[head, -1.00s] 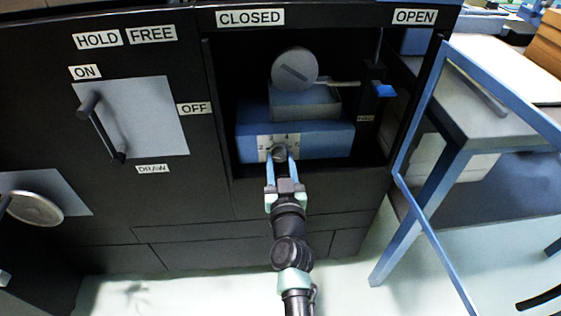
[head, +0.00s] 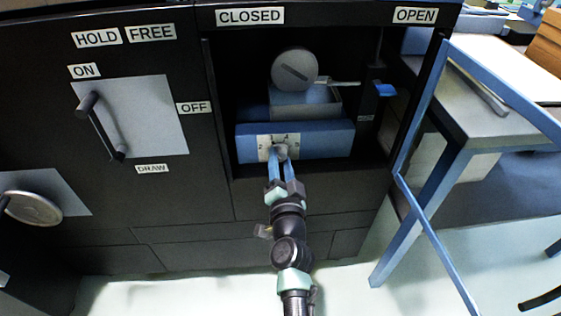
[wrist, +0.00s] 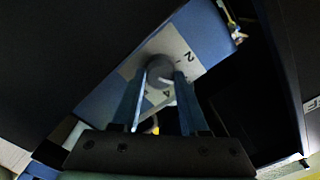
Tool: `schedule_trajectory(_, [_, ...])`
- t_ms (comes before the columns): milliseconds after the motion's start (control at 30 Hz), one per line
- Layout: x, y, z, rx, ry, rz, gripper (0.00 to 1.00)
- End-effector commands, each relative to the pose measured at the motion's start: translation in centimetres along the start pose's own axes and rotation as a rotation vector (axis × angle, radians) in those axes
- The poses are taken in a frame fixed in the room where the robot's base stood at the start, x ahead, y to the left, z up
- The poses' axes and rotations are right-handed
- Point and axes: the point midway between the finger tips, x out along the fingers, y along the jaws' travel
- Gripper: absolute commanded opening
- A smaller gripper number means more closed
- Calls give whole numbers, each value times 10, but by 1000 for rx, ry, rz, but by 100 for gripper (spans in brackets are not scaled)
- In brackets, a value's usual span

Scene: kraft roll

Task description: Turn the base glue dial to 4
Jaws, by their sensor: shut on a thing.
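The base glue dial is a small round grey knob (head: 280,152) on a white number plate (head: 264,142) on the front of a blue box (head: 325,140). Figures including 2 and 4 show on the plate. My gripper (head: 280,160) is shut on the knob, one blue finger on each side. In the wrist view the knob (wrist: 160,69) sits between the fingertips (wrist: 160,80), and the plate runs diagonally. A pale mark at the knob's edge lies on the side toward the 4. The fingers partly hide the plate, so the exact setting is hard to read.
The box sits in a dark recess under CLOSED (head: 250,17) and OPEN (head: 415,16) labels. A grey slotted disc (head: 294,69) and a blue-tipped lever (head: 385,90) are above. A blue-framed table (head: 490,120) stands right. Floor is clear in front.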

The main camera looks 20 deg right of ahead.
Motion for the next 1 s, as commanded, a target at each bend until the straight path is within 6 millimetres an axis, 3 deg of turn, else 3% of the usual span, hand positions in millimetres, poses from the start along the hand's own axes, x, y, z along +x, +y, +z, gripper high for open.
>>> schedule_trajectory(600, [0,0,1,583,-2,1,0])
schedule_trajectory(1000, [0,0,1,856,-1,2,0])
